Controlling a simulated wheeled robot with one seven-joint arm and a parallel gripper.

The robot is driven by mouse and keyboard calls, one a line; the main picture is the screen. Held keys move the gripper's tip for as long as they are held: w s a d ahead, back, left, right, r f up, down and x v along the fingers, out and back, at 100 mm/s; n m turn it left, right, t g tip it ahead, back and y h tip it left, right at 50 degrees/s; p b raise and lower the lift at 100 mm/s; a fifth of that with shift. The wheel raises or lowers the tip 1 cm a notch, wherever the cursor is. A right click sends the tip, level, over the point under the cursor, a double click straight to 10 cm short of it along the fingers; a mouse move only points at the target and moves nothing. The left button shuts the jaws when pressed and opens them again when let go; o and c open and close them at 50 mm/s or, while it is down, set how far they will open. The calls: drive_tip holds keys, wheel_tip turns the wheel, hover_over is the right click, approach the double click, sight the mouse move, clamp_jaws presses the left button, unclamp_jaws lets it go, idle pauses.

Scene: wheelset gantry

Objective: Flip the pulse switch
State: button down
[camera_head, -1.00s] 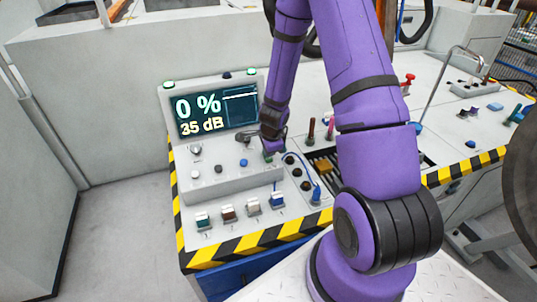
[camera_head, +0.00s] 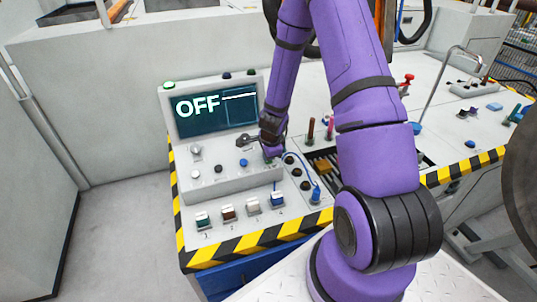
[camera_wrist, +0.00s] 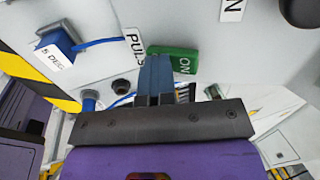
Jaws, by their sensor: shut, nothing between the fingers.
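The pulse switch (camera_wrist: 183,56) is a green rocker marked ON, seen in the wrist view beside a label (camera_wrist: 133,47) that reads "PULS", the rest hidden. My gripper (camera_wrist: 156,62) is shut and empty, its blue fingertips at the switch's left part. They look in contact or very close; I cannot tell which. In the head view my gripper (camera_head: 270,154) is at the right end of the control panel (camera_head: 232,183) and mostly hides the switch. The panel's screen (camera_head: 216,112) reads OFF.
Several sample blocks (camera_head: 228,212) stand along the panel's front. A blue cable (camera_head: 309,172) loops beside my gripper to a blue probe (camera_head: 316,194). Knobs and buttons (camera_head: 196,150) lie left of the gripper. A hooked metal rod rises at the right.

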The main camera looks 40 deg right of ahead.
drive_tip(key=shift+w+f, duration=0.1)
drive_tip(key=shift+w, duration=0.05)
drive_tip(key=shift+w+d+r, duration=0.15)
drive_tip(key=shift+w+r, duration=0.05)
drive_tip(key=shift+w, duration=0.2)
drive_tip(key=shift+w+d+r, duration=0.15)
drive_tip(key=shift+w, duration=0.2)
drive_tip(key=shift+r, duration=0.1)
drive_tip(key=v, duration=1.4)
drive_tip(key=shift+s, duration=0.15)
drive_tip(key=shift+a, duration=0.1)
drive_tip(key=shift+s+a+f, duration=0.2)
drive_tip(key=shift+s+a, duration=0.05)
drive_tip(key=shift+s, duration=0.35)
